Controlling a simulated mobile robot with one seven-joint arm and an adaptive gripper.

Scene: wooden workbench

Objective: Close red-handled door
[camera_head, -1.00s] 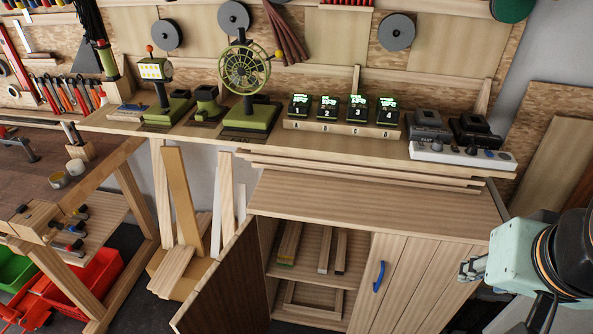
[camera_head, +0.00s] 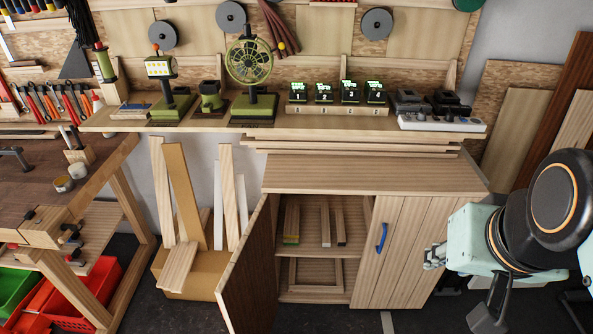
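A wooden cabinet (camera_head: 375,176) stands under the back bench. Its left door (camera_head: 247,270) is swung open toward me, and its dark inner face shows. No red handle is visible; the door's outer face is turned away. The right door (camera_head: 410,252) is shut and has a blue handle (camera_head: 381,237). My gripper (camera_head: 431,257) is in front of the right door, to the right of the blue handle, and well apart from the open left door. It holds nothing that I can see. Its fingers are too small in the view to tell their opening.
Wood pieces (camera_head: 323,222) lie on the cabinet's shelf. Boards (camera_head: 180,200) lean left of the open door, above a cardboard box (camera_head: 200,283). A workbench (camera_head: 65,190) with a red bin (camera_head: 85,297) stands further left. The dark floor (camera_head: 350,322) before the cabinet is clear.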

